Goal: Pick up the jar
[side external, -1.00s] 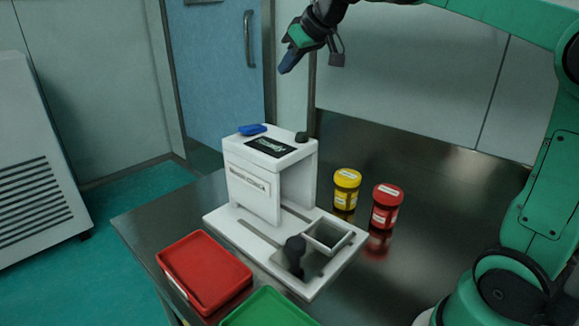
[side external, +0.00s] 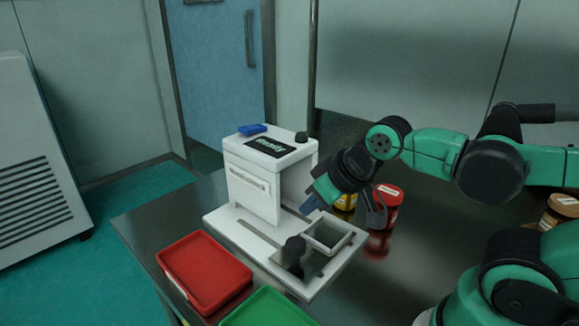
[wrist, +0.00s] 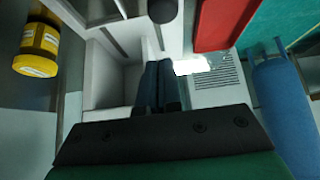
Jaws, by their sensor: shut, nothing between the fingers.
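A yellow jar (side external: 348,201) stands on the dark table behind the sieve machine, largely hidden by my arm in the side view. It shows at the upper left of the wrist view (wrist: 37,49). A red jar (side external: 389,196) stands just right of it, partly covered by my wrist. Another jar (side external: 560,212), with a brown-orange lid, is at the far right. My gripper (side external: 308,209) is shut and empty, pointing down over the white machine beside its square cup. In the wrist view its fingers (wrist: 158,85) are together, apart from the yellow jar.
The white sieve machine (side external: 255,182) has a raised body, a square cup (side external: 328,234) and a black knob (side external: 293,250) on its base. A red tray (side external: 205,272) and a green tray (side external: 268,308) lie at the front. A blue object (side external: 252,129) rests on top.

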